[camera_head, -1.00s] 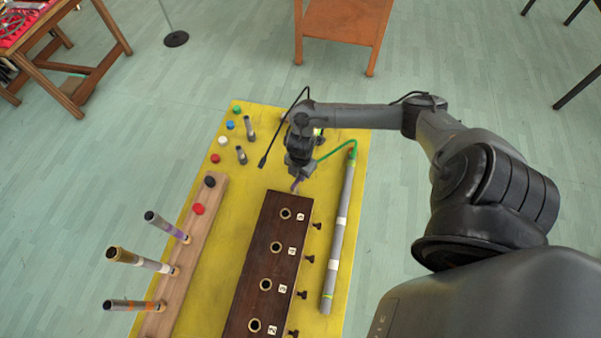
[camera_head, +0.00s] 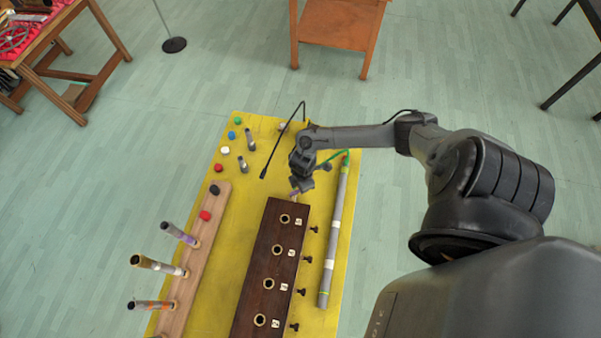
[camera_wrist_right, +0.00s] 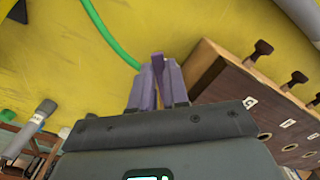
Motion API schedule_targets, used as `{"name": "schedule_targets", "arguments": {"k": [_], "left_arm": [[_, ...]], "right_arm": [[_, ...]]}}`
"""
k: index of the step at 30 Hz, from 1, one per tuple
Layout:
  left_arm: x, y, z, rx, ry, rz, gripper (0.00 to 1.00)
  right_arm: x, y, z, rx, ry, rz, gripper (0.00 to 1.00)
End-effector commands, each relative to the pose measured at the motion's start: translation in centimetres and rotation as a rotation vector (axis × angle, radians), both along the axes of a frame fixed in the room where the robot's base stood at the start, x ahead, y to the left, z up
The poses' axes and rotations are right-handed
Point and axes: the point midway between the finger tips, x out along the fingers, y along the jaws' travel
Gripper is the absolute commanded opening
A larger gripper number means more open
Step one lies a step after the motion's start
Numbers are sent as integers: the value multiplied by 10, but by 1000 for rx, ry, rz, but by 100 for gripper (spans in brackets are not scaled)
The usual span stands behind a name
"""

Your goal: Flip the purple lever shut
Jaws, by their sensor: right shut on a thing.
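My right gripper (camera_head: 297,190) is at the far end of the dark wooden block (camera_head: 262,250). In the right wrist view its two fingers (camera_wrist_right: 159,80) are closed on the purple lever (camera_wrist_right: 158,62), whose upper end shows between them. The lever's lower part and its pivot are hidden by the fingers, so its exact angle cannot be told. The block also shows at the right in the wrist view (camera_wrist_right: 225,85). My left gripper is not in view.
A yellow mat (camera_head: 225,265) lies beneath. A green hose (camera_head: 330,158) and a long grey tube (camera_head: 333,235) lie right of the block. Left stands a wooden rack (camera_head: 205,235) with several tilted tubes. Small coloured caps and short tubes lie at the far left.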

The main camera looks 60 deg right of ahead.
Motion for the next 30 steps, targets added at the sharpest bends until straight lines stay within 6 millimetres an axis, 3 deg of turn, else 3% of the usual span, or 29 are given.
{"name": "schedule_targets", "arguments": {"k": [1,12,21,30], "left_arm": [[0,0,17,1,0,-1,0],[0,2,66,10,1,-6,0],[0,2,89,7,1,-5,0],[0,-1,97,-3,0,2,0]], "right_arm": [[-3,3,8,3,3,-45,0],[-12,15,6,3,3,-384,0],[-15,23,3,1,3,-578,0],[-16,26,1,1,1,-666,0]]}}
